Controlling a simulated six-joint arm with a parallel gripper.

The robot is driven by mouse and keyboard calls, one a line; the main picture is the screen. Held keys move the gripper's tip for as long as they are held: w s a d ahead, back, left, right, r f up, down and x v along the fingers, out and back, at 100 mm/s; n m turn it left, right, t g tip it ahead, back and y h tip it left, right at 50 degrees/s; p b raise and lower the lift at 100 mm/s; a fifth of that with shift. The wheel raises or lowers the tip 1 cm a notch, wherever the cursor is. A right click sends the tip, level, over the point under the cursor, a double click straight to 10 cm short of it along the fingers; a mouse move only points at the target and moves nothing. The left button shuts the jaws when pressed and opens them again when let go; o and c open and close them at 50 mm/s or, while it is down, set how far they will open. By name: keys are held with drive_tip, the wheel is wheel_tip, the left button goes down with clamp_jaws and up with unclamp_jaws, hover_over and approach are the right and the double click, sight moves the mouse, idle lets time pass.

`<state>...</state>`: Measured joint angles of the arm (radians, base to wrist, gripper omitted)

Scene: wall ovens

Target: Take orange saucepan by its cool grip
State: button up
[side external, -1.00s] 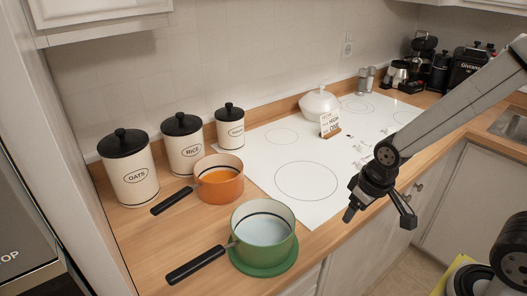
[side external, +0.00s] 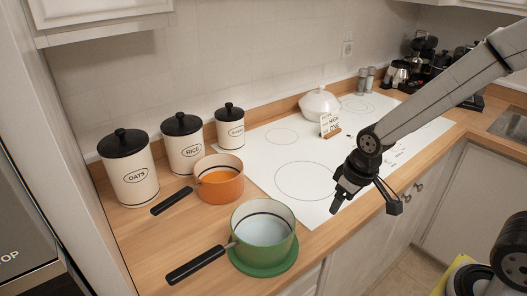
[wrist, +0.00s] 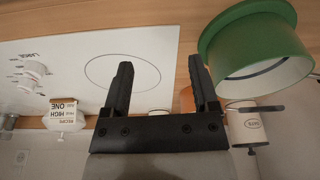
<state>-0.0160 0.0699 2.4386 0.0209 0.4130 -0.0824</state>
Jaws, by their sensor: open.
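The orange saucepan (side external: 219,184) stands on the wooden counter in front of the canisters. Its black handle (side external: 172,201) points to the lower left in the side view. In the wrist view only a sliver of the orange saucepan (wrist: 187,99) shows, mostly hidden behind a finger. My gripper (side external: 366,207) is open and empty above the front edge of the cooktop, well to the right of the saucepan. Its two fingers also show apart in the wrist view (wrist: 160,82).
A green saucepan (side external: 262,240) on a green trivet (side external: 265,268) stands nearer the front edge. Canisters (side external: 131,172) line the wall. The white cooktop (side external: 285,158) carries a lidded white pot (side external: 319,104) and a small sign (side external: 329,126). Its front half is clear.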

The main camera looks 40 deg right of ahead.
drive_tip(key=w+a+r+n, duration=0.1)
drive_tip(key=w+a+n, duration=0.1)
drive_tip(key=w, duration=0.5)
drive_tip(key=w+a+r+n, duration=0.2)
drive_tip(key=w+a+n, duration=0.1)
drive_tip(key=w, duration=0.5)
drive_tip(key=n+g+y, duration=0.4)
drive_tip(key=n, duration=1)
approach(174, 197)
drive_tip(key=f, duration=0.3)
drive_tip(key=shift+w+d, duration=0.15)
drive_tip(key=shift+d, duration=0.15)
drive_tip(key=shift+s+a+n, duration=0.3)
drive_tip(key=shift+a+n, duration=0.5)
drive_tip(key=shift+f, duration=0.15)
drive_tip(key=shift+x, duration=1.2)
